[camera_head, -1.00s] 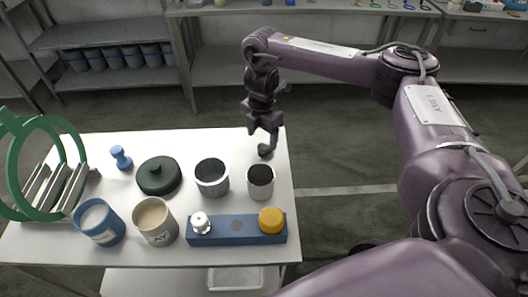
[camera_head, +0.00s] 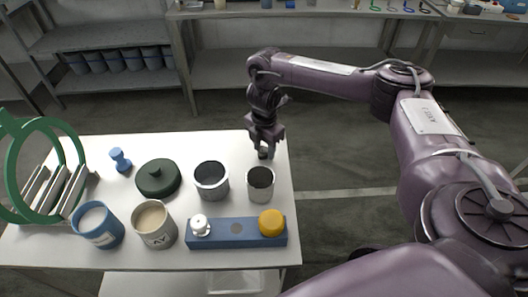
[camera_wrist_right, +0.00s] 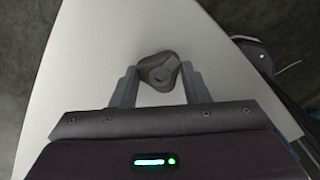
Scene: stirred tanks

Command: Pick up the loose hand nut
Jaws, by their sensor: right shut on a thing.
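I cannot tell whether the nut still touches the table. My left gripper is not in view.
A blue block (camera_head: 236,234) with a yellow cap (camera_head: 271,223) lies in front. A green lid (camera_head: 158,178) lies farther left.

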